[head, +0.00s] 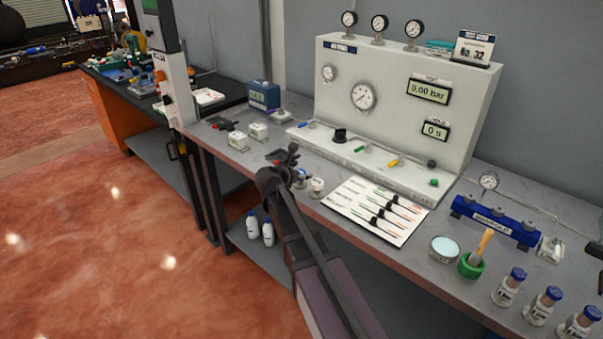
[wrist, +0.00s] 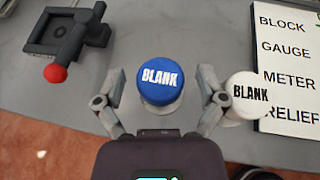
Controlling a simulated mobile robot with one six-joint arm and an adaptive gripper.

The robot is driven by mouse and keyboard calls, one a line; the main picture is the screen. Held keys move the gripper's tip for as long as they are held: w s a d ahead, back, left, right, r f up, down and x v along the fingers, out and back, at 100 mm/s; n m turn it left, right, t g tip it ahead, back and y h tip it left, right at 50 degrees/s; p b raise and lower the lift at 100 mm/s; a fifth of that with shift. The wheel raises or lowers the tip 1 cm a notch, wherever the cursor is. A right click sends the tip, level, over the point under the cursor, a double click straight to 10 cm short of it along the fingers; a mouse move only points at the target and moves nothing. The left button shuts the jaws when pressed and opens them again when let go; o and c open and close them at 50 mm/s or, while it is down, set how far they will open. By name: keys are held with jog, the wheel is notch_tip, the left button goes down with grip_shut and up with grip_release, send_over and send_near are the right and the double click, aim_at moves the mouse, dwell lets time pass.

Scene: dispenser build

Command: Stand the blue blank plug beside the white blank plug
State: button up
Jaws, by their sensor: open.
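The blue blank plug (wrist: 160,80) stands upright on the grey bench, its "BLANK" top facing up in the wrist view. My gripper (wrist: 161,92) is open, with one finger on each side of the blue plug. Small gaps seem to show between the fingers and the plug. The white blank plug (wrist: 248,96) stands just to the right of the blue one, with my right finger between them. In the head view the white plug (head: 317,187) shows near the bench's front edge, and the blue plug (head: 301,176) is partly hidden by my gripper (head: 288,168).
A labelled white card (wrist: 290,60) lies right of the white plug; in the head view it carries several tools. A dark fixture with a red knob (wrist: 55,72) is at the left. The tall gauge panel (head: 390,100) stands behind. The bench's front edge is close.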

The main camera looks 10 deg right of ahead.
jog(key=shift+r, duration=0.1)
jog(key=shift+s+r, duration=0.1)
jog(key=shift+r, duration=0.05)
jog(key=p+v, duration=0.5)
jog(key=v, duration=0.6)
jog(key=shift+s+a, duration=0.2)
jog(key=shift+a, duration=0.15)
jog(key=shift+d, duration=0.1)
